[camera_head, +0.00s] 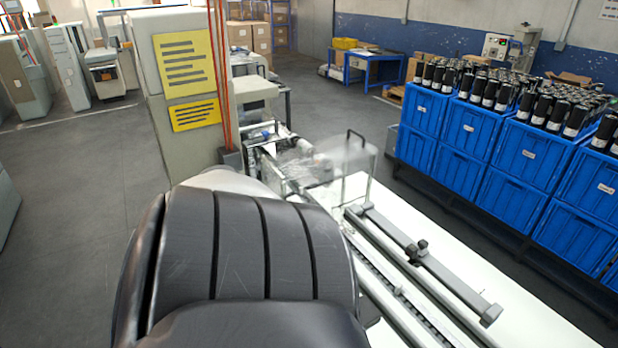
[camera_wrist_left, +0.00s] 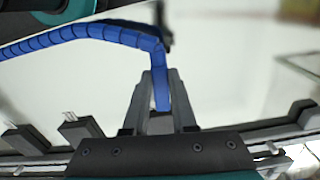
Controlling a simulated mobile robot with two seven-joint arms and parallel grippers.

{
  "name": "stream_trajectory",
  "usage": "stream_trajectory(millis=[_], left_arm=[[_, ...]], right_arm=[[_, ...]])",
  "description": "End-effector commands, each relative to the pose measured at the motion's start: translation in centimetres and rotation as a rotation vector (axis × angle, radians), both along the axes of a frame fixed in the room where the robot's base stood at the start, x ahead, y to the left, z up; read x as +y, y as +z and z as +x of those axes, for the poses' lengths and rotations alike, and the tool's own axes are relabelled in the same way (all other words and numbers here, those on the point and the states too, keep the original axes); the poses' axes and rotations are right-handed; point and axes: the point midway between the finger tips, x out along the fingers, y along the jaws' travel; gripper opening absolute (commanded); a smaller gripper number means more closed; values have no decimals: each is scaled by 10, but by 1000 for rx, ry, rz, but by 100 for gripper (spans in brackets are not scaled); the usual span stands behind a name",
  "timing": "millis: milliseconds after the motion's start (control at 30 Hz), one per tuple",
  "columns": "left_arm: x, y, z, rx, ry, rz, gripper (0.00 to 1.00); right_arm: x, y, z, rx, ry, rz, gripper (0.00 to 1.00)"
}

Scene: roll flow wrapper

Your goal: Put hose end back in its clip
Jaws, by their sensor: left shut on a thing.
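The blue segmented hose (camera_wrist_left: 110,35) curves in from the left of the left wrist view and bends down at its right end. My left gripper (camera_wrist_left: 160,95) is shut on the hose's blue end piece, which stands between the two grey fingers. A dark, blurred part (camera_wrist_left: 164,28) is at the top of the bend; I cannot tell whether it is part of the hose or behind it. I cannot make out the clip for certain in either view. The hose and both grippers are hidden in the head view, and the right gripper is in neither view.
The wrapper's rail and conveyor (camera_head: 400,270) run to the lower right. A grey cabinet with yellow labels (camera_head: 185,60) stands ahead. Blue crates with black rolls (camera_head: 520,160) line the right. Dark blocks with metal tabs (camera_wrist_left: 80,129) sit left of the fingers. Floor at left is clear.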

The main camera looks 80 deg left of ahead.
Motion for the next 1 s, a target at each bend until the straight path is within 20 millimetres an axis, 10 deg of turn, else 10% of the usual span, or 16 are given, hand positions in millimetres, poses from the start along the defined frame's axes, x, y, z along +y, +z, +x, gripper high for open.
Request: stream_trajectory(millis=[1000], left_arm=[[-2, -29, 0, -1, 68, 0, 0]], right_arm=[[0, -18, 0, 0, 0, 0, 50]])
